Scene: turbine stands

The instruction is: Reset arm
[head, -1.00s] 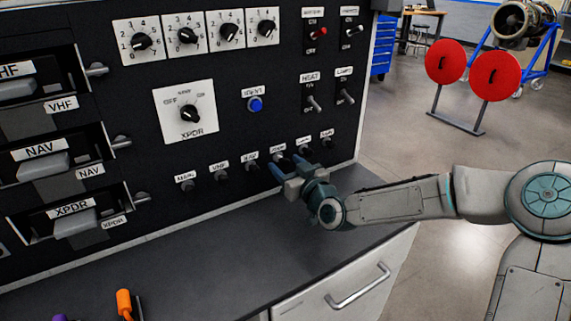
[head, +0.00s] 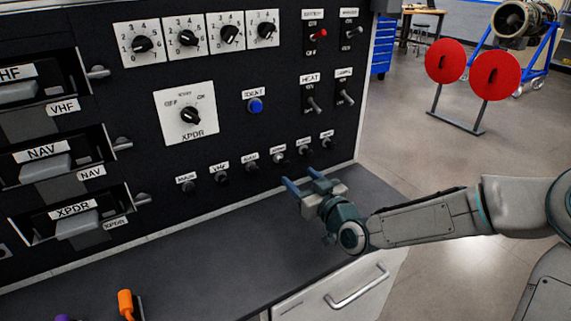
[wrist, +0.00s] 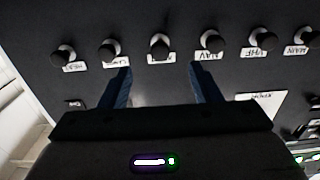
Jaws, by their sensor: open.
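My gripper (head: 303,180) is open and empty, with two blue fingers pointing at the black panel (head: 240,130). It is above the dark counter, in front of and apart from the bottom row of knobs. The wrist view shows its fingers (wrist: 160,78) spread below that row, with nothing between them. A black knob (head: 303,150) in the bottom row is just behind the fingertips. In the wrist view the knobs (wrist: 160,48) and their white labels appear upside down.
The dark counter (head: 200,260) lies below the panel, with a drawer handle (head: 357,287) on its front. An orange object (head: 125,302) stands at the front left. Open floor is at the right. Red discs (head: 495,76) on a stand and a turbine (head: 522,22) are farther back.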

